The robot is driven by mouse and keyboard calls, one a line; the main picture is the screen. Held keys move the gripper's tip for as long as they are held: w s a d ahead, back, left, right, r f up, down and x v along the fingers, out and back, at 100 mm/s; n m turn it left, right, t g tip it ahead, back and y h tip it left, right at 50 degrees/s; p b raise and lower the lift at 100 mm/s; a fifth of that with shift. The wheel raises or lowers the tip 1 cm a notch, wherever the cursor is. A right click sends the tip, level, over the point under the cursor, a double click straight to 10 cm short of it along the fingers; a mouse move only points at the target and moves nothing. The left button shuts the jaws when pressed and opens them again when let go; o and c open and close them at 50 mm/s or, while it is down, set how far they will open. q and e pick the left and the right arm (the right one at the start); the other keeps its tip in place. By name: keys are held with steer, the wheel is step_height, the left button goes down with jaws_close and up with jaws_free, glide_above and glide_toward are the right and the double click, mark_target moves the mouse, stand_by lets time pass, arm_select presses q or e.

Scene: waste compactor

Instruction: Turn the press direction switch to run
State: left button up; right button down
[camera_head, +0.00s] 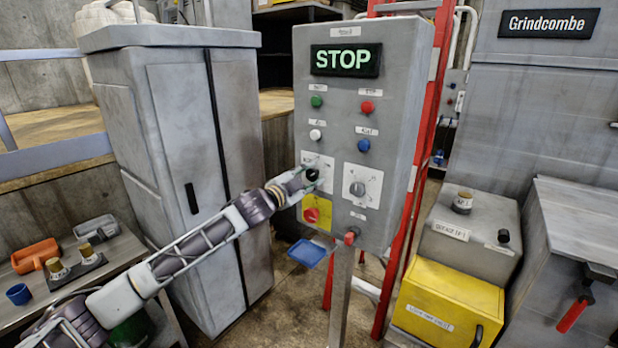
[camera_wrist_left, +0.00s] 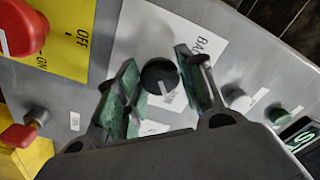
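The press control panel (camera_head: 345,110) stands upright in the middle of the head view, and its display (camera_head: 346,60) reads STOP in green. A round black knob (camera_wrist_left: 160,77) sits on a white plate (camera_wrist_left: 150,38) whose partly covered label begins "BA". My left gripper (camera_head: 305,178) is at this plate in the head view. In the left wrist view the fingers of my left gripper (camera_wrist_left: 160,88) stand on either side of the knob. The gap is about knob width; whether both fingers press on it I cannot tell. My right gripper is not in view.
A second white plate with a grey knob (camera_head: 357,189) is just right. A red knob on a yellow plate (camera_head: 311,214) is just below. Green, red, white and blue buttons (camera_head: 364,146) sit above. A grey cabinet (camera_head: 180,150) stands behind my left arm.

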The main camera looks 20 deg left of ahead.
arm_select(q)
steer(key=o, duration=0.3)
steer(key=v, duration=1.2)
stand_by(1.1)
stand_by(0.6)
